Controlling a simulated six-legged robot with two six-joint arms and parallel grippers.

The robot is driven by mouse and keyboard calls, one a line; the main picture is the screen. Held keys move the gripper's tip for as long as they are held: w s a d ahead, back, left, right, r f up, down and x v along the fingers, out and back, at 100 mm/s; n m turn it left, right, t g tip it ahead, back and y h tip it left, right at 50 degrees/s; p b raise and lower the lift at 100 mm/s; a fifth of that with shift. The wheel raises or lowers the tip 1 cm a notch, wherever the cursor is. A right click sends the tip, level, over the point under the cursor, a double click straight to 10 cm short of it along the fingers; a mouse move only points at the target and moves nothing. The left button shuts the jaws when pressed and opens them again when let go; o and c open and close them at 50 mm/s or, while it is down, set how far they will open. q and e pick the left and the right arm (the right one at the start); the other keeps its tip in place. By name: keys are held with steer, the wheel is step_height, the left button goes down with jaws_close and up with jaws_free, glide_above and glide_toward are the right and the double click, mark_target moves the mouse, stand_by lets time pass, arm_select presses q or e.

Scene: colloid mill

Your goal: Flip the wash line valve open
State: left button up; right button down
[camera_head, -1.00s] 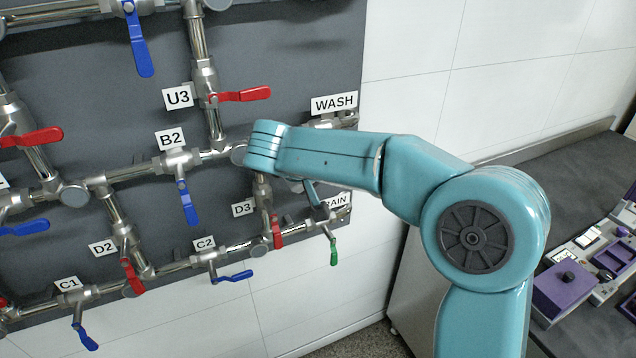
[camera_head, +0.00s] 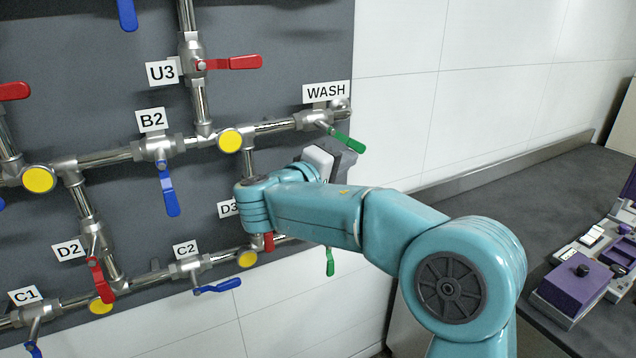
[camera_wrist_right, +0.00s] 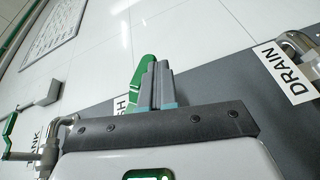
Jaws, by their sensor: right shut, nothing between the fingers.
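The wash line valve (camera_head: 313,121) sits at the right end of the upper pipe, below the WASH label (camera_head: 326,92). Its green handle (camera_head: 347,138) slants down to the right, at an angle to the pipe. My right gripper (camera_head: 343,150) is just below the handle's tip, its fingers mostly hidden by my wrist. In the right wrist view the shut, empty fingers (camera_wrist_right: 158,85) stand in front of the green handle (camera_wrist_right: 143,72), overlapping it; I cannot tell whether they touch. My left gripper is out of view.
Red-handled U3 (camera_head: 230,63) and blue-handled B2 (camera_head: 168,190) are left of my arm. The DRAIN label (camera_wrist_right: 285,75) shows in the wrist view; a green handle (camera_head: 330,262) hangs below my wrist. A worktop with a purple device (camera_head: 575,287) is at right.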

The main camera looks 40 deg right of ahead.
mark_target(358, 147)
steer(key=h+b, duration=0.1)
steer(key=d+n+h+b, duration=0.1)
steer(key=t+h+b, duration=0.1)
steer(key=b, duration=0.1)
steer(key=shift+s+d+r+n+h, duration=0.25)
steer(key=shift+d+r+n+h, duration=0.05)
steer(key=shift+d+r+n, duration=0.1)
steer(key=shift+s+d+r+b, duration=0.1)
steer(key=shift+d+r+b, duration=0.3)
steer(key=shift+r+b, duration=0.15)
steer(key=shift+r, duration=0.1)
steer(key=s+a+f+b, duration=0.1)
steer(key=a+f+b, duration=0.3)
steer(key=a+f, duration=0.4)
steer(key=shift+s+a+f+b, duration=0.3)
steer(key=shift+s+a+b, duration=0.05)
steer(key=shift+a, duration=0.1)
